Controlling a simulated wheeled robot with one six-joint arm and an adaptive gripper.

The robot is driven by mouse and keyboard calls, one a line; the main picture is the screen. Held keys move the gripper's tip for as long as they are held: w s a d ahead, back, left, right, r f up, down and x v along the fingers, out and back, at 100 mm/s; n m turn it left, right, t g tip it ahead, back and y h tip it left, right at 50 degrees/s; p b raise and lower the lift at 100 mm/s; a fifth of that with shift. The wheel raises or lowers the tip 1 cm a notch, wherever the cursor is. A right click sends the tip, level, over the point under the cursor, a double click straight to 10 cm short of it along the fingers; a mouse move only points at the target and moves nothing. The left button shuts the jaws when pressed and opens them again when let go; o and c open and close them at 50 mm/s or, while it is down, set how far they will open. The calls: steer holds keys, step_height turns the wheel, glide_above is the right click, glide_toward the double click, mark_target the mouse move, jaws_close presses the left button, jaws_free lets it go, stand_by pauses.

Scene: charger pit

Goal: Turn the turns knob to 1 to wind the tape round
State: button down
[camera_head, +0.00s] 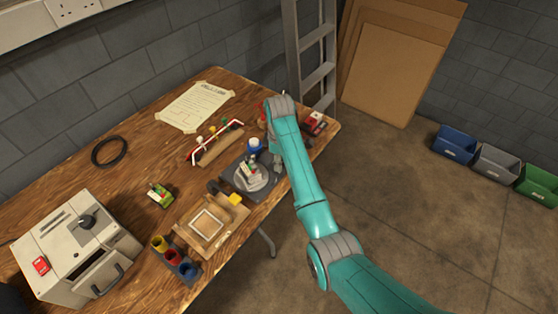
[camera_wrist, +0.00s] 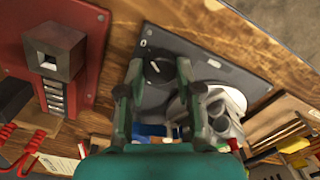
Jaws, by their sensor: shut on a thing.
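The turns knob (camera_wrist: 155,66) is a round black knob with a white pointer mark, on a dark grey plate (camera_wrist: 205,68) in the wrist view. A small white mark is printed on the plate beside it. My gripper (camera_wrist: 159,74) has its two fingers on either side of the knob and is shut on it. In the head view my gripper (camera_head: 276,160) is at the right edge of the dark plate (camera_head: 238,184), and the knob cannot be made out there. A grey round winding unit (camera_head: 254,179) stands on that plate; it also shows right of my fingers in the wrist view (camera_wrist: 222,120).
A blue-topped item (camera_head: 255,146) stands close behind the plate. A wooden fixture (camera_head: 188,229) and coloured cups (camera_head: 185,269) are in front left. A red vise-like unit (camera_wrist: 88,75) is left of my gripper in the wrist view. A beige machine (camera_head: 75,250) stands far left.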

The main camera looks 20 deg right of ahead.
steer(key=m, duration=0.6)
steer(key=shift+d, duration=0.1)
steer(key=m, duration=0.6)
steer(key=shift+m, duration=0.3)
steer(key=m, duration=0.6)
steer(key=shift+d, duration=0.15)
steer(key=m, duration=0.6)
steer(key=shift+m, duration=0.3)
steer(key=c, duration=0.8)
jaws_free()
steer(key=shift+o, duration=0.2)
